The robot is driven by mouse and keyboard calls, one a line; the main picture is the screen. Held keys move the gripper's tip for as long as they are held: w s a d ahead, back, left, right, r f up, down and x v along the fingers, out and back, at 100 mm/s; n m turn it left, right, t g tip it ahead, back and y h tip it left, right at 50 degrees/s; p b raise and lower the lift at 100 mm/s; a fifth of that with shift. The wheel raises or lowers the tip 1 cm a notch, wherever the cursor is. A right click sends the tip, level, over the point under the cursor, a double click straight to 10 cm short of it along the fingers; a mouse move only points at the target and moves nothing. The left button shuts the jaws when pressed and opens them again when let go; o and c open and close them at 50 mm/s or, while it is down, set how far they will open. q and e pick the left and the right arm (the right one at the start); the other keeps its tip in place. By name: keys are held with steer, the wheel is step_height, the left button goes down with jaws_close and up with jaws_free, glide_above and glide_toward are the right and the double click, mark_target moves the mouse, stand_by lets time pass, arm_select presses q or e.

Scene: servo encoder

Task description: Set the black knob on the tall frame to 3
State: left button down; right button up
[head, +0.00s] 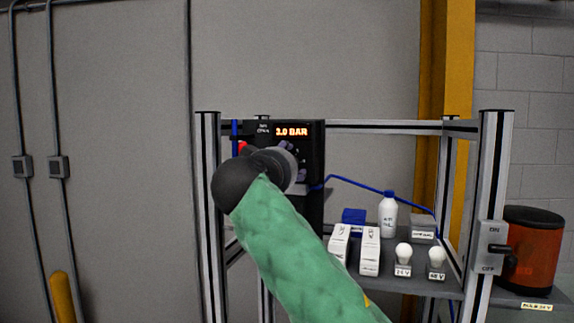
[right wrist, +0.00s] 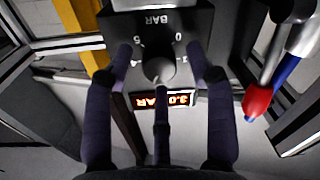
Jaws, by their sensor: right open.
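A black control box (head: 316,136) sits high on the tall metal frame (head: 208,150). Its lit display (head: 292,132) reads 3.0 BAR. In the right wrist view the box is upside down, with the display (right wrist: 165,99), a BAR scale with printed numbers, and a dark, shiny knob (right wrist: 158,69). The fingers of my right gripper (right wrist: 159,58) are open and spread around the knob, one on each side and one at the display side. I cannot tell whether they touch it. In the head view my right gripper (head: 290,160) and wrist hide the knob. My left gripper is not in view.
A red-tipped lever (right wrist: 258,101) is beside the box. A shelf holds white switches (head: 370,251), bulbs (head: 403,253), a white bottle (head: 388,215) and a blue block (head: 353,216). An ON/OFF switch (head: 491,250) is on the right post, near an orange-red drum (head: 532,250).

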steer(key=v, duration=1.1)
steer(key=shift+s, duration=0.35)
steer(key=shift+a, duration=0.2)
